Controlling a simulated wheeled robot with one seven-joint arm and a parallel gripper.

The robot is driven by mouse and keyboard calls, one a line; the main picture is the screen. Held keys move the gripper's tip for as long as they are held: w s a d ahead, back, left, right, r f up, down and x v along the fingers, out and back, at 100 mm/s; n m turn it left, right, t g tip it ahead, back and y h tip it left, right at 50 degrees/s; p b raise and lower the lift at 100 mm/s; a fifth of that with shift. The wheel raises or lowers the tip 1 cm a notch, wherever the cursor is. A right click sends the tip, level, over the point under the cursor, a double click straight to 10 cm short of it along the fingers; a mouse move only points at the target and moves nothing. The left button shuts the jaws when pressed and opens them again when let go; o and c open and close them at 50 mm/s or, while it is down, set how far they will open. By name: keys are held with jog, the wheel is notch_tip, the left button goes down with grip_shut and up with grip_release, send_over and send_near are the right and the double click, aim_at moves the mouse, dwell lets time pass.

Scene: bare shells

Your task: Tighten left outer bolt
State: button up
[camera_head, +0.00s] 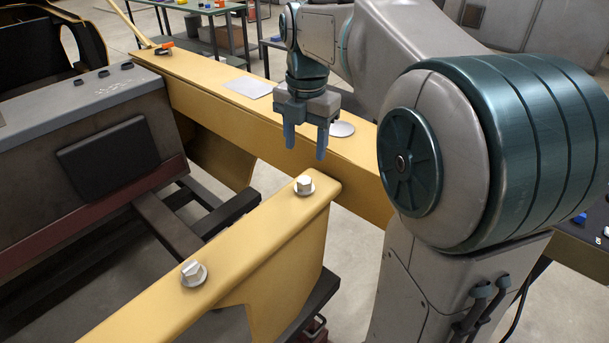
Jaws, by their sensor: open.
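Two silver bolts with round flanges stand on the near yellow beam (235,245). The left bolt (193,272) has a slanted-looking head and sits lower in the picture. The right bolt (304,185) sits near the beam's end. Which of them is the outer one I cannot tell. My gripper (307,147) hangs pointing down over the long yellow beam, above and behind the right bolt. Its two fingers are apart with nothing between them. It is clear of both bolts.
The long yellow beam (225,106) runs across behind, with a flat grey plate (248,87) and a round silver disc (341,129) on top. A grey machine block (85,150) stands at the left. Workbenches stand at the back. My own arm fills the right side.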

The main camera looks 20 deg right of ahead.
aim_at(305, 179)
notch_tip(305, 179, down, 9)
jog(key=shift+w+r, duration=0.1)
jog(key=shift+r, duration=0.1)
jog(key=c, duration=1)
